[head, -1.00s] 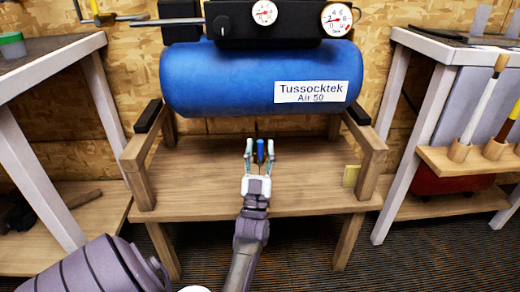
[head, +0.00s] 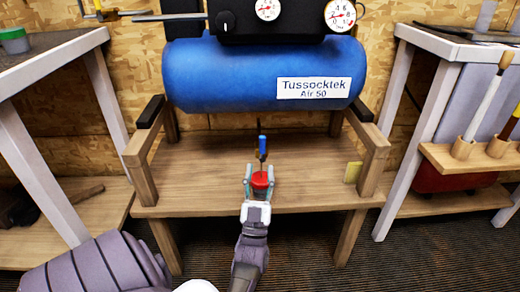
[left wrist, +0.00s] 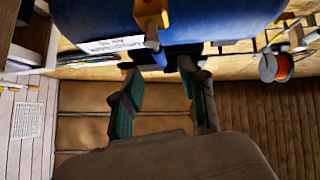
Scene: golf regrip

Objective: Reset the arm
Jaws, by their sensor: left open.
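My left gripper (head: 259,170) is open in the head view, in front of the wooden stand, fingers pointing toward the tank. A small red round piece (head: 260,180) shows between its fingers, with a thin dark stem and a blue part (head: 262,143) above it. I cannot tell whether the fingers touch the red piece. In the left wrist view the two fingers of the gripper (left wrist: 160,72) are spread with no object clearly between them. My right gripper is not in view.
The blue tank (head: 230,75) rests on the wooden stand (head: 200,180), with gauges (head: 340,15) above it. The carpet in front is open.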

